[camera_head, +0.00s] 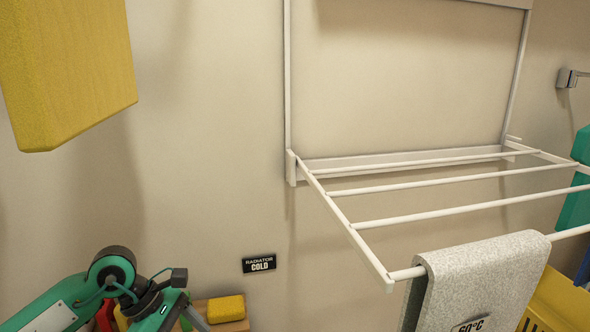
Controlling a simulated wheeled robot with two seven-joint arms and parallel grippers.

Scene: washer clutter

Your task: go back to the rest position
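My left arm comes in at the bottom left. Its wrist end and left gripper (190,316) are low in the picture, close to a yellow sponge-like block. The fingers are small and partly cut off by the bottom edge, so I cannot tell whether they are open or shut, or whether they hold anything. My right gripper does not show.
A white drying rack (440,185) folds out from the wall. A grey towel (480,280) marked 60°C hangs on its front bar. The yellow block (226,309) lies on a wooden surface. A yellow box (560,305) stands lower right. A large yellow object (65,70) juts in upper left.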

